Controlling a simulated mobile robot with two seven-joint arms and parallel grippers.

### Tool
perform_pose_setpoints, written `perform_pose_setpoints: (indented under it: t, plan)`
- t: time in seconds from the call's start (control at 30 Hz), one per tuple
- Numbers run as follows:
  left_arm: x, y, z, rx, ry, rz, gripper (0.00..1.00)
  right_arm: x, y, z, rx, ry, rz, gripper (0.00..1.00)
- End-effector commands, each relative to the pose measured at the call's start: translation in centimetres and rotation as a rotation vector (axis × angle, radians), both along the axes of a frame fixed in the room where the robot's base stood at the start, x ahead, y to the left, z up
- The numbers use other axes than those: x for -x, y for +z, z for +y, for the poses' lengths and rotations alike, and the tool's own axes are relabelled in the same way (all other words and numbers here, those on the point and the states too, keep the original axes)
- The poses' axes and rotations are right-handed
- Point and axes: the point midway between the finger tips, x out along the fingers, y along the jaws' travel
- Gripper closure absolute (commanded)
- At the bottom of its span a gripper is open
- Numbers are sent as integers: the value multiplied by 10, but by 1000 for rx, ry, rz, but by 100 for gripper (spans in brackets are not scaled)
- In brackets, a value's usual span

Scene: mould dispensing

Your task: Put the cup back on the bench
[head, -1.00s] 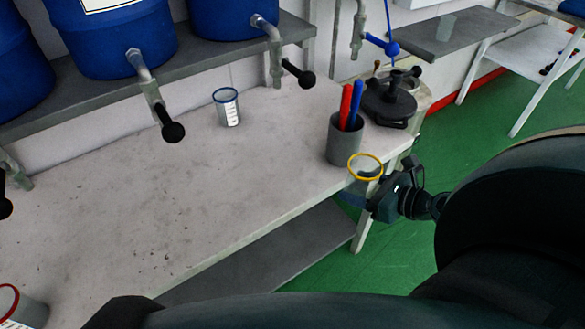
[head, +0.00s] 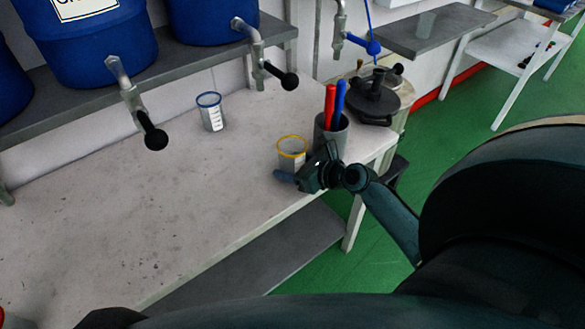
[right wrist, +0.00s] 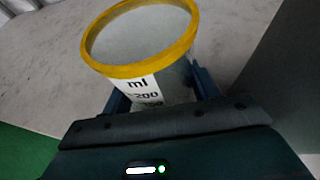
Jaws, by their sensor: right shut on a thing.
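A clear measuring cup with a yellow rim (head: 291,150) is in my right gripper (head: 290,176), over the front right part of the grey bench (head: 150,220). In the right wrist view the cup (right wrist: 150,60) stands between the two fingers, its "ml" scale facing the camera; the gripper (right wrist: 160,90) is shut on it. The cup looks upright. Its base is hidden, so I cannot tell whether it touches the bench. My left gripper is not in view.
A grey holder (head: 332,140) with a red and a blue stick is just right of the cup. A blue-rimmed cup (head: 210,112) stands further back. Blue drums with taps (head: 140,112) line the back shelf. The bench's left and middle are clear.

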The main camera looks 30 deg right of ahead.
Motion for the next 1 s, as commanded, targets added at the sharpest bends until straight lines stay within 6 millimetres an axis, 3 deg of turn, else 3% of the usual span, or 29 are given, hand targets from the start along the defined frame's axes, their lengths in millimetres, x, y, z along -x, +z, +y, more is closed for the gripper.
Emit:
perform_pose_setpoints:
  t: [0.37,0.4,0.6,1.0]
  plan:
    - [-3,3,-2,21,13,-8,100,0,-6,0,-2,0,-2,69]
    - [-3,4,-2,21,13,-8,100,0,-5,0,-1,0,-2,38]
    - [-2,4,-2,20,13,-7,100,0,-5,0,0,0,-1,21]
    - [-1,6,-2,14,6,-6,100,6,0,-2,0,0,1,19]
